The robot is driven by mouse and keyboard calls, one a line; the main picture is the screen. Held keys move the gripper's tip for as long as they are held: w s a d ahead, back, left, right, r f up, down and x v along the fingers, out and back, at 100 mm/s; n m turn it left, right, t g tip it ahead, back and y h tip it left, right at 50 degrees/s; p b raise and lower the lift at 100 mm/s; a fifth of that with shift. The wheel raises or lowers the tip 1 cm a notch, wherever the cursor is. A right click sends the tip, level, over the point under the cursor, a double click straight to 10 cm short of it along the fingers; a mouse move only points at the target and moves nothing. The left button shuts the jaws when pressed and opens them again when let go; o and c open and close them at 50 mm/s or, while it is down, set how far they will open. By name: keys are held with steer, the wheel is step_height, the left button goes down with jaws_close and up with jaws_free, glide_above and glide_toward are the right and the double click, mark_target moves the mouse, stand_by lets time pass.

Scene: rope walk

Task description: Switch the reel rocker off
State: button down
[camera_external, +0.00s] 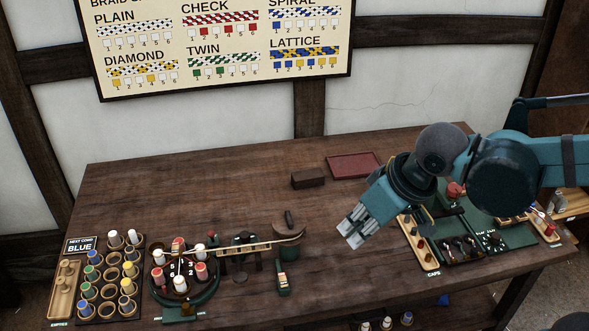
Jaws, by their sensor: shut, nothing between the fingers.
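A small dark green unit with a pale label or inset (282,279) lies on the table just in front of the curved brown reel housing (290,238). It looks like the reel rocker, but it is too small to tell which way it is tipped. My gripper (349,233) is shut and empty. It points down and left above the table, to the right of the reel housing and apart from it and the green unit.
A round green braiding stand with bobbins (182,281) and a rack of coloured bobbins (110,279) stand at left. A green control panel (463,240) is at right, partly behind my arm. A red tray (354,165) and brown block (308,178) lie at the back. The table's middle is clear.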

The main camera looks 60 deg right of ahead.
steer(key=w+f+m+g+p, duration=0.1)
steer(key=w+f+m, duration=0.2)
steer(key=w+f, duration=0.4)
steer(key=w+f+m+g+h+p, duration=0.1)
steer(key=w+f+m+g, duration=0.1)
steer(key=w+f, duration=0.4)
steer(key=w+m, duration=0.1)
steer(key=w, duration=0.4)
steer(key=shift+w+d+f+g, duration=0.25)
steer(key=shift+f+g, duration=0.05)
steer(key=shift+f, duration=0.1)
steer(key=shift+f, duration=0.1)
steer(key=b, duration=0.1)
glide_above(283, 276)
steer(key=f, duration=1.1)
steer(key=shift+s+a+f, duration=0.15)
steer(key=shift+a+f, duration=0.05)
steer(key=shift+f, duration=0.1)
steer(key=shift+s+a+f, duration=0.15)
steer(key=shift+s+f, duration=0.05)
steer(key=shift+f, duration=0.75)
steer(key=shift+f, duration=0.1)
